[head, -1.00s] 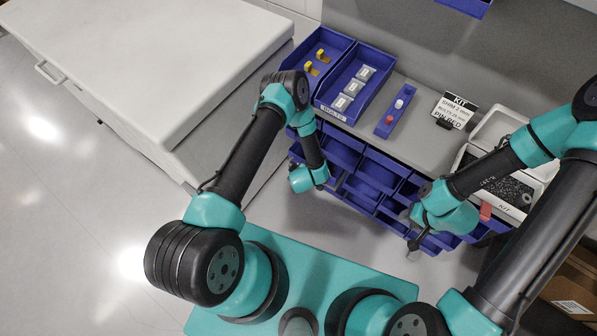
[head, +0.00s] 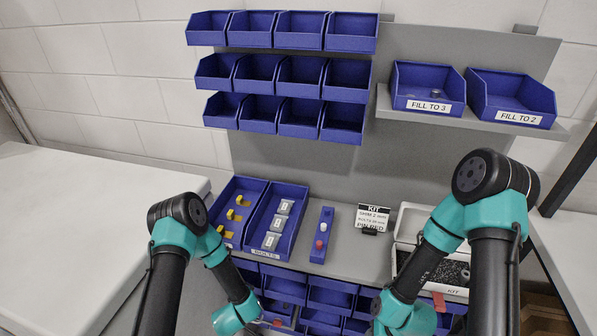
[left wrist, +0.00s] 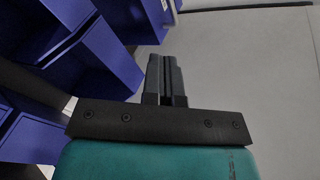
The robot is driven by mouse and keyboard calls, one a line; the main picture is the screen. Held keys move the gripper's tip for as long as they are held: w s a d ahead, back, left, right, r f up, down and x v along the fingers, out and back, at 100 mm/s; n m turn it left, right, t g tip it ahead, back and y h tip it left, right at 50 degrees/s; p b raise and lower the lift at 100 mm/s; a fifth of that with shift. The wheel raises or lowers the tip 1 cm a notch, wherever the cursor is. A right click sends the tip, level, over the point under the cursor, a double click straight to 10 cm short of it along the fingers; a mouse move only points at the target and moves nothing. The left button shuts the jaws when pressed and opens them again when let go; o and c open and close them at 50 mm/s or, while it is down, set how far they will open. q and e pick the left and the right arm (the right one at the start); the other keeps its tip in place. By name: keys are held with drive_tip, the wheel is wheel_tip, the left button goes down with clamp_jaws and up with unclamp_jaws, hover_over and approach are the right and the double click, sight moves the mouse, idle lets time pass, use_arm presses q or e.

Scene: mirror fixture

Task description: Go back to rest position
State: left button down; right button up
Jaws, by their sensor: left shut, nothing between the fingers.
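My left gripper (left wrist: 163,72) is shut and empty in the left wrist view, with its dark fingers together over bare grey floor. In the head view my left arm's teal wrist is at the bottom, in front of the blue drawer bins, and its fingers do not show clearly. My right arm's teal wrist is at the bottom right of centre in the head view, in front of the bench. The right fingers are cut off by the lower edge or hidden, so their state does not show.
Blue trays hold yellow parts (head: 238,208) and grey parts (head: 277,224). A KIT sign (head: 374,218) stands beside an open kit case (head: 402,237). Shelf bins (head: 430,84) hang above. A white cabinet (head: 80,220) is left.

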use_arm(q)
drive_tip(key=s+a+r+m+g+h, duration=0.1)
drive_tip(key=s+r+m+g+h, duration=0.2)
drive_tip(key=s+r+m, duration=0.4)
drive_tip(key=s+r+g, duration=0.1)
drive_tip(key=s+r, duration=0.4)
drive_tip(key=r, duration=0.3)
drive_tip(key=shift+s+a+r, duration=0.2)
drive_tip(key=shift+s+r, duration=0.05)
drive_tip(key=shift+s, duration=0.05)
drive_tip(key=c, duration=1.9)
unclamp_jaws()
